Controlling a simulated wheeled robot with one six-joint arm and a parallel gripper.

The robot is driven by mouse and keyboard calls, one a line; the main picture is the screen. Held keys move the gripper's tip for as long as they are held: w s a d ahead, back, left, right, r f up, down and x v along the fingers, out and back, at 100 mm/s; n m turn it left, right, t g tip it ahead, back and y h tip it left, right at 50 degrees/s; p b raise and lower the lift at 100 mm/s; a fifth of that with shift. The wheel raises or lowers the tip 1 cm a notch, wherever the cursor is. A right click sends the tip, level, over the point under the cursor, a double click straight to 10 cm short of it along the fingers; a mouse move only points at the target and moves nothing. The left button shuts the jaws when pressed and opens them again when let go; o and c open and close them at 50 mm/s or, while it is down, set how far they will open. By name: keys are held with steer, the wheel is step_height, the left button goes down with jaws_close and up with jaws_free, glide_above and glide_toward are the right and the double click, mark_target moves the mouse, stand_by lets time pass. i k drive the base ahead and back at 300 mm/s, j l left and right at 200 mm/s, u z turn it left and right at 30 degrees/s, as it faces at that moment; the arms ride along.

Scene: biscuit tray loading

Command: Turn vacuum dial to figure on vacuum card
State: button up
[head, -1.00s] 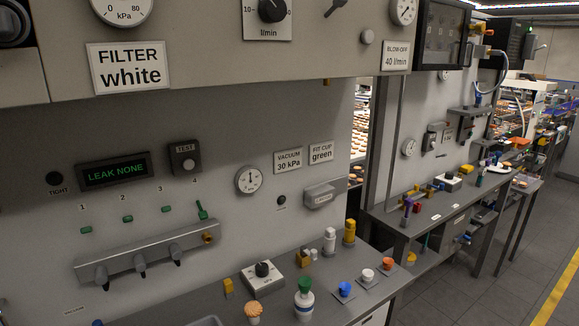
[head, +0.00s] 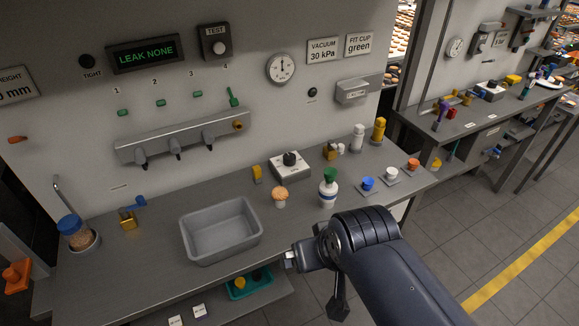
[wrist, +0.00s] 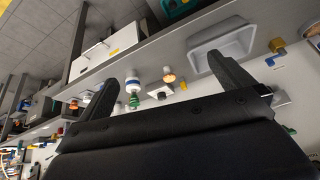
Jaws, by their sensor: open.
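The vacuum card (head: 322,50) on the wall reads "VACUUM 30 kPa". A round gauge (head: 281,68) with a dark needle hangs to its left. A white box (head: 290,168) on the bench carries a black dial knob (head: 290,157); it bears no label I can read, and its setting is too small to tell. My gripper (wrist: 161,68) is open and empty in the wrist view, with its two dark fingers spread wide. In the head view, the arm comes in from the lower right and ends over the bench's front edge, apart from the dial box.
A grey tray (head: 221,258) lies on the bench left of my arm. Colored cups (head: 367,184) stand to the right. A nozzle rail (head: 180,137) juts from the wall.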

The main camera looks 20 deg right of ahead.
mark_target(288, 158)
steer(key=i+l+u, duration=0.2)
steer(key=i, duration=0.2)
steer(key=i+l+u, duration=0.2)
steer(key=i+l, duration=0.15)
